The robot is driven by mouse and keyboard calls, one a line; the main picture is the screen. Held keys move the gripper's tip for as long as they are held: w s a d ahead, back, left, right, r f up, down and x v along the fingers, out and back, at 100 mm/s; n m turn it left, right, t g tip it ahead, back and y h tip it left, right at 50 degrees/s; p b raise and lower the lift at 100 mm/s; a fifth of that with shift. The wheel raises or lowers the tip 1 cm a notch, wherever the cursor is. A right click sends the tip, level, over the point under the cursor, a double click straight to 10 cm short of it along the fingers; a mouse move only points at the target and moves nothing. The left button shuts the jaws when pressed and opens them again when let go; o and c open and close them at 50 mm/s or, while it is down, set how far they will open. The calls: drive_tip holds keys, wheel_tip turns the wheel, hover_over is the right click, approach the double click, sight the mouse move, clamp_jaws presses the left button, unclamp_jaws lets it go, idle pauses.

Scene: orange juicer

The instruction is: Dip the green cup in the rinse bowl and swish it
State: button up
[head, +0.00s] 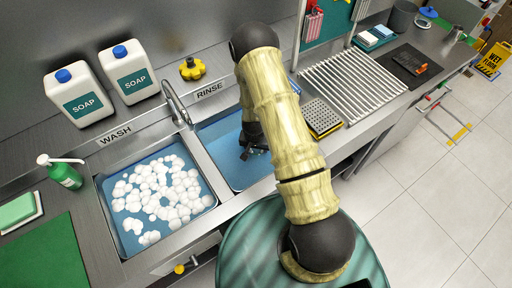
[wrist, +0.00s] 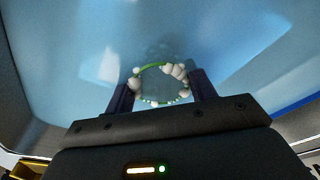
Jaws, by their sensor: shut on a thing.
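The green cup (wrist: 148,67) sits between my two fingers in the wrist view, seen from above as a green rim with white suds clumped around it. My gripper (wrist: 162,90) is shut on it. In the head view my gripper (head: 256,148) is low over the rinse bowl (head: 222,143), a blue-lined basin under the RINSE label. My arm hides the cup there. Blue surface lies beyond the cup in the wrist view; I cannot tell whether the cup touches the water.
The wash basin (head: 128,240), full of white suds, is left of the rinse bowl behind a metal divider. A faucet (head: 177,103) stands at the back between them. A ribbed drying rack (head: 352,82) and a dotted yellow-edged tray (head: 321,117) lie to the right.

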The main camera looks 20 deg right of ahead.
sight(252, 154)
drive_tip(key=shift+f+b, duration=0.65)
drive_tip(key=shift+f, duration=0.65)
drive_tip(key=shift+w+d, duration=0.2)
drive_tip(key=shift+d, duration=0.35)
drive_tip(key=shift+w+d, duration=0.15)
drive_tip(key=shift+d, duration=0.4)
drive_tip(key=shift+a, duration=0.15)
drive_tip(key=shift+s+a, duration=0.25)
drive_tip(key=shift+a, duration=0.4)
drive_tip(key=shift+s+a, duration=0.2)
drive_tip(key=shift+a, duration=0.5)
drive_tip(key=shift+s+a, duration=0.25)
drive_tip(key=shift+a, duration=0.4)
drive_tip(key=shift+d, duration=0.1)
